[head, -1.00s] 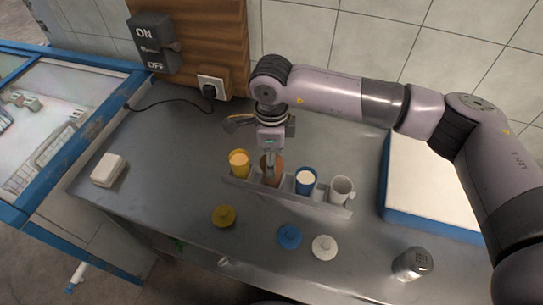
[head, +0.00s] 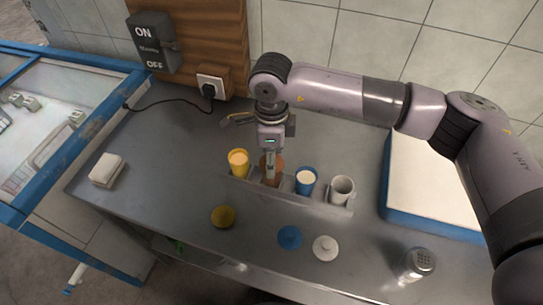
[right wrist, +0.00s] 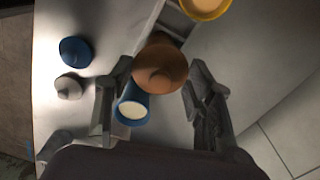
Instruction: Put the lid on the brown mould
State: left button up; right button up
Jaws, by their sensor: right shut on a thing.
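The brown mould (head: 278,172) stands in the grey rack between the yellow and blue moulds, partly hidden behind my right gripper (head: 269,178). In the right wrist view, a round brown lid with a central knob (right wrist: 160,78) lies between the two fingers of my right gripper (right wrist: 159,76). The gripper points down and is shut on the lid. The lid lines up over the brown mould and covers its opening. I cannot tell whether it is fully seated or a little above the rim. My left gripper is not in view.
A metal shaker (head: 416,264) stands at right. The counter's left is mostly free.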

dwell(0.4)
jog(key=o, duration=0.8)
jog(key=shift+o, duration=0.2)
jog(key=o, duration=0.5)
jog(key=shift+r, duration=0.1)
jog(key=shift+r+p, duration=1.05)
jog(key=shift+r, duration=2.4)
jog(key=shift+c, duration=0.5)
